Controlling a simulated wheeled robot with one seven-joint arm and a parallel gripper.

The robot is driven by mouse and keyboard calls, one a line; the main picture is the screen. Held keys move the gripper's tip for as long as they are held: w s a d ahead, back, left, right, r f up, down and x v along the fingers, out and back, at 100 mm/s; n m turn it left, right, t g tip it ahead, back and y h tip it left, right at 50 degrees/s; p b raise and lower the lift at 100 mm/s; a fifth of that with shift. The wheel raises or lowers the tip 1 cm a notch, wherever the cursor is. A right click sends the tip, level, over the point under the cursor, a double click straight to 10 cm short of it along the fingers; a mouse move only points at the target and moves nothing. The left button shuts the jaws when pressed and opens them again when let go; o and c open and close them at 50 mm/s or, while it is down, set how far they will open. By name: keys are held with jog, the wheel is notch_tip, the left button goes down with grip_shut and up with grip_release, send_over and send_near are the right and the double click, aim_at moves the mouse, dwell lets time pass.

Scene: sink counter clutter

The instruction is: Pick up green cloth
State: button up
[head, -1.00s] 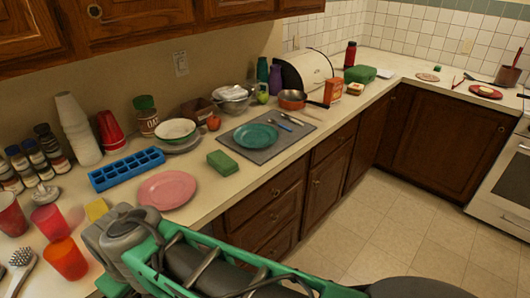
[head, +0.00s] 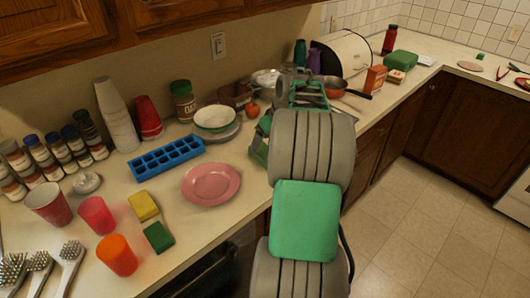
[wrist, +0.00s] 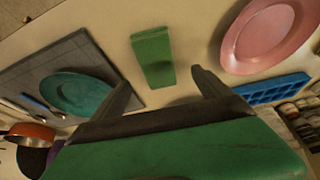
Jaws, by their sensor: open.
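A green folded block, which looks like the green cloth (wrist: 152,57), lies on the counter in the wrist view, between the teal plate's grey mat and the pink plate. My gripper (wrist: 159,77) is open and empty, its two fingers apart on either side below the cloth in the picture. The cloth is not between the fingers; the exact height gap is hard to tell. In the head view my arm covers the spot where the cloth lies.
The pink plate (head: 211,184) and blue ice tray (head: 167,158) lie left of my arm. The teal plate (wrist: 78,93) rests on a grey mat (wrist: 99,60). A dark green sponge (head: 158,236) lies by a yellow sponge (head: 143,206). Cups and jars crowd the left.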

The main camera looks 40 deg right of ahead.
aim_at(265, 151)
jog(key=p+x, duration=0.2)
jog(key=x, duration=0.5)
jog(key=shift+w+d+f, duration=0.15)
jog(key=shift+d+f, duration=0.05)
jog(key=shift+f, duration=0.1)
jog(key=shift+c, duration=0.4)
jog(key=c, duration=1.4)
